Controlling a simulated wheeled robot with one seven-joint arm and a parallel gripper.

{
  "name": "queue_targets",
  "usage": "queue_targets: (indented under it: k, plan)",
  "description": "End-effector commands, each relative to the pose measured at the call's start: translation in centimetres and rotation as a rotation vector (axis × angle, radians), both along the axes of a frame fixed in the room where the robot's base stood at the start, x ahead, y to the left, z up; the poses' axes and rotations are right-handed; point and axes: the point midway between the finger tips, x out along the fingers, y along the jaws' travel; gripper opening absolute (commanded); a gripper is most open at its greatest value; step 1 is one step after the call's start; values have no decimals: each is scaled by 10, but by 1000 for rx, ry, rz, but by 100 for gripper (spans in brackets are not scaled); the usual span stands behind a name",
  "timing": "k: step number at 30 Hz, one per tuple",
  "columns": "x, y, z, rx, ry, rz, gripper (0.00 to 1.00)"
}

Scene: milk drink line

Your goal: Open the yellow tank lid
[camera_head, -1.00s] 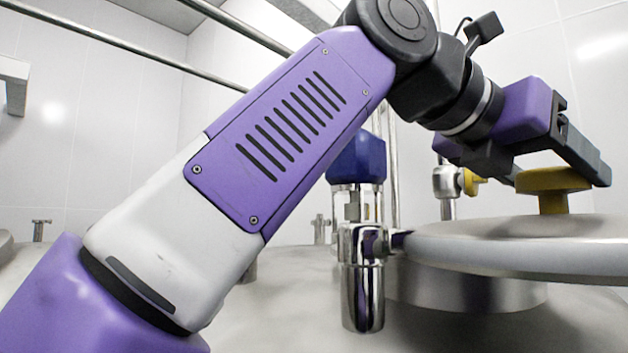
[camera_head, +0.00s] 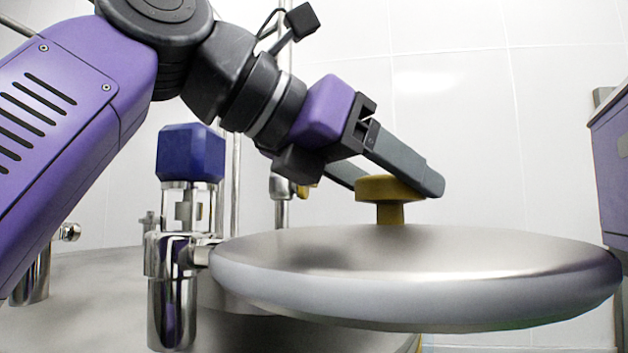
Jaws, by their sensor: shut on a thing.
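The tank lid is a round steel disc (camera_head: 420,275) with a thick grey rim. It stands clear above the tank opening (camera_head: 310,335), with a gap between them at the left. A yellow knob (camera_head: 388,188) on a short stem rises from the lid's top. My gripper (camera_head: 395,182) is shut on the yellow knob, one finger on the near right side and the other partly hidden behind it. The chrome hinge post (camera_head: 172,300) joins the lid's left edge by a short arm.
A blue block-shaped actuator (camera_head: 190,153) stands on a steel frame behind the hinge post. Steel pipes rise behind it. A purple-grey cabinet (camera_head: 610,165) is at the right edge. The tank top (camera_head: 90,290) spreads to the left, with small fittings.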

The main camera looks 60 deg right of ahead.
Motion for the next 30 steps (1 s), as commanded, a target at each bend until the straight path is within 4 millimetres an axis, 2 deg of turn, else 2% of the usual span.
queue_targets:
  k: [4,5,8,25,30]
  plan:
    - [2,0,1,-4,2,5,0]
    - [2,0,1,-4,2,5,64]
    - [2,0,1,-4,2,5,82]
    - [1,0,0,-1,1,2,82]
    - [7,10,4,-1,2,5,82]
